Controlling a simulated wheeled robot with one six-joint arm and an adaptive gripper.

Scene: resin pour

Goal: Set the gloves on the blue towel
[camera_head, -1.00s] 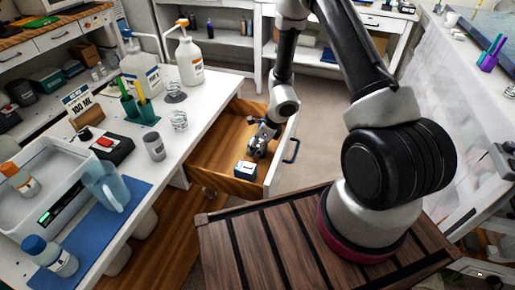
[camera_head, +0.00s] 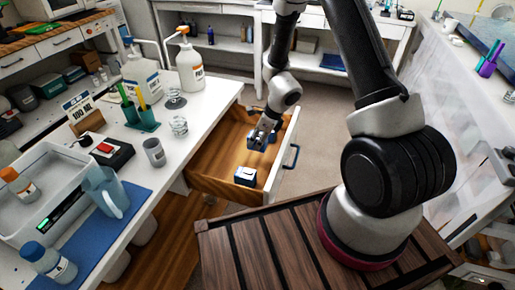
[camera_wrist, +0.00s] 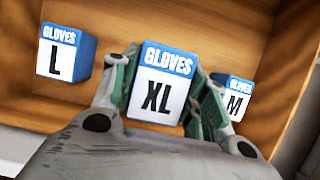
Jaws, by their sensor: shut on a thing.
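My gripper (camera_head: 263,134) is over the open drawer and shut on a glove box marked XL (camera_wrist: 157,88), blue on top and white below. In the wrist view the box is upright between both fingers. A glove box marked L (camera_wrist: 65,53) is to its left and one marked M (camera_wrist: 236,96) to its right, both in the drawer. One small box (camera_head: 245,176) shows in the drawer's near corner in the head view; its label cannot be read there. The blue towel (camera_head: 92,243) lies on the white bench at the left, with a blue pitcher (camera_head: 103,192) on it.
The wooden drawer (camera_head: 208,161) is pulled out from the white bench (camera_head: 196,117). A blue-capped bottle (camera_head: 48,262) stands at the towel's near left end. A grey cup (camera_head: 154,152), a scale (camera_head: 104,152) and a white tray (camera_head: 22,222) stand nearby. The towel's middle is bare.

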